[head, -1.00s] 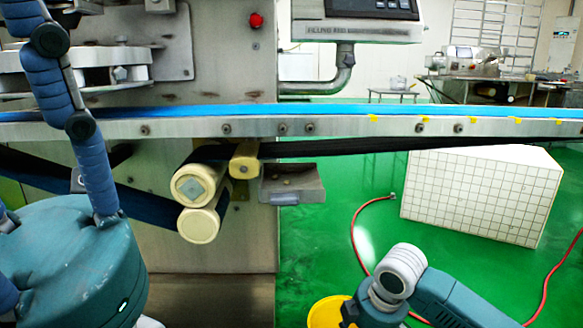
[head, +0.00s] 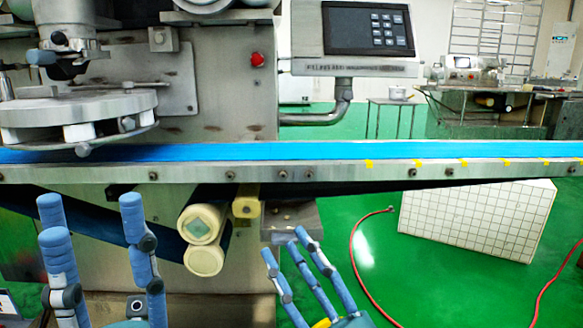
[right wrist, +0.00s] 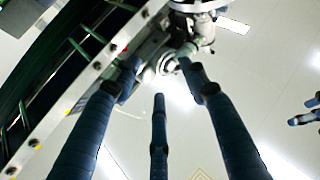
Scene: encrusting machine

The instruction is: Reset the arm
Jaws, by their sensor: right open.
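My left gripper (head: 92,208) is at the lower left of the head view. Its blue fingers point up and stand well apart, with nothing between them. My right gripper (head: 292,243) is at the bottom middle, below the conveyor and near the small metal tray. Its blue fingers are spread and empty. In the right wrist view its fingers (right wrist: 157,90) reach up the picture with free space between them. The conveyor's blue belt (head: 330,150) runs across the head view above both grippers. Both hands look apart from the machine.
Cream rollers (head: 203,222) and a small metal tray (head: 290,213) hang under the conveyor's metal rail (head: 340,172). A control panel (head: 368,30) stands above the belt. A white gridded box (head: 480,220) and a red hose (head: 353,245) are on the green floor, which is otherwise clear at right.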

